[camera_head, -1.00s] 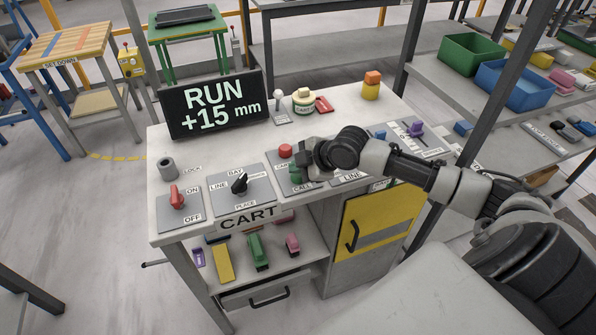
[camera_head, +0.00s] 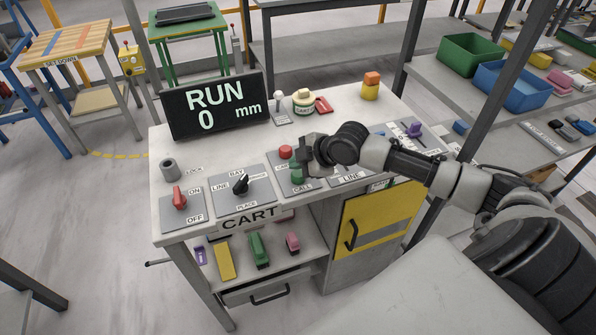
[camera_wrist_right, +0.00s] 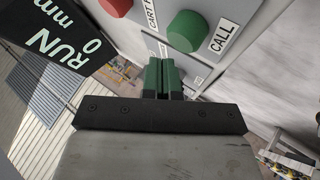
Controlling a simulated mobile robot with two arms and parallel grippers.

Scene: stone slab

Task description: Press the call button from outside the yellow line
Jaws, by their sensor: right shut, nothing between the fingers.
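The green call button (camera_head: 297,177), beside a CALL label, is on the cart's top panel; in the right wrist view it is a round green knob (camera_wrist_right: 187,31). My right gripper (camera_wrist_right: 163,75) is shut and empty, its fingertips just below and left of the button in that view. In the head view the right gripper (camera_head: 309,158) is over the panel beside the button; contact cannot be told. A yellow line (camera_head: 110,155) curves on the floor behind the cart at left. My left gripper is not in view.
The cart (camera_head: 165,150) carries a red button (camera_head: 285,152), a red switch (camera_head: 179,197), a black selector (camera_head: 240,184) and a display (camera_head: 216,105) reading RUN 0 mm. A shelf with bins (camera_head: 515,86) stands at right. Open floor is at left.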

